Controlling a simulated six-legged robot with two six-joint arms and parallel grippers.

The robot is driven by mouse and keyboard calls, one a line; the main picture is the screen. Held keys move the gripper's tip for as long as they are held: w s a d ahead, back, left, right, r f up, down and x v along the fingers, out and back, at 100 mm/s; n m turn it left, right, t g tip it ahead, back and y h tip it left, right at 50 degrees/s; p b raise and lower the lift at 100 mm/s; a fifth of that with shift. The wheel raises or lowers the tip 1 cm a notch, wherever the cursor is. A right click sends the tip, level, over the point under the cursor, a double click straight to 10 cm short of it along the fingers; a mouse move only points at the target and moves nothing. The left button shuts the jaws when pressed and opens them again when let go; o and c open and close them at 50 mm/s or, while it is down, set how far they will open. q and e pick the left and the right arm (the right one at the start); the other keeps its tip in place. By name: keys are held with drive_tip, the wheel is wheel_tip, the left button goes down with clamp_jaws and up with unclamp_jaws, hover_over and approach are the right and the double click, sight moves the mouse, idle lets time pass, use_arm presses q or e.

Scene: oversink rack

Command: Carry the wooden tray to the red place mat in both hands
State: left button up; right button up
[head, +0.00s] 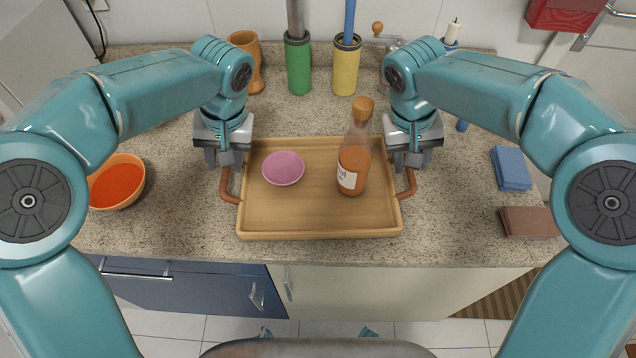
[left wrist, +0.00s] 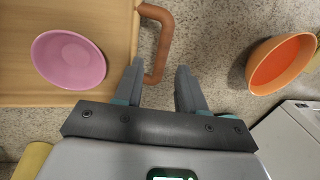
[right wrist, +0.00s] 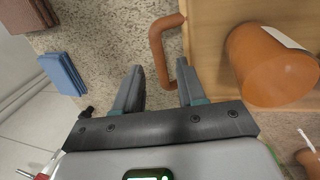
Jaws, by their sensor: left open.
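The wooden tray (head: 310,222) sits on the speckled counter in the head view, with a brown curved handle at each side. It carries a pink bowl (head: 284,168) and an upright orange sauce bottle (head: 354,165). My left gripper (head: 228,168) is open by the left handle (head: 229,188); in the left wrist view the handle (left wrist: 165,45) reaches between the fingertips, without contact that I can make out. My right gripper (head: 406,168) is open by the right handle (head: 409,186); in the right wrist view the handle (right wrist: 157,45) reaches between its spread fingers. I see no red place mat.
An orange bowl (head: 117,182) stands left of the tray. Blue (head: 510,169) and brown (head: 528,222) folded cloths lie at the right. Green (head: 298,65) and yellow (head: 345,68) holders and a wooden cup (head: 248,60) stand behind. The counter's front edge is close to the tray.

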sight(225, 171)
use_arm(q)
drive_tip(key=x, duration=0.4)
drive_tip(key=shift+a+f, duration=0.1)
drive_tip(key=shift+f, duration=0.2)
use_arm(e)
drive_tip(key=x, duration=0.4)
drive_tip(key=shift+f, duration=0.3)
use_arm(q)
drive_tip(key=shift+w+f, duration=0.1)
drive_tip(key=shift+f, duration=0.2)
use_arm(e)
drive_tip(key=shift+d+f, duration=0.1)
drive_tip(key=shift+f, duration=0.2)
use_arm(q)
drive_tip(key=c, duration=0.7)
use_arm(e)
drive_tip(key=c, duration=0.7)
use_arm(q)
clamp_jaws()
use_arm(e)
clamp_jaws()
use_arm(q)
drive_tip(key=shift+r, duration=0.1)
use_arm(e)
drive_tip(key=shift+r, duration=0.1)
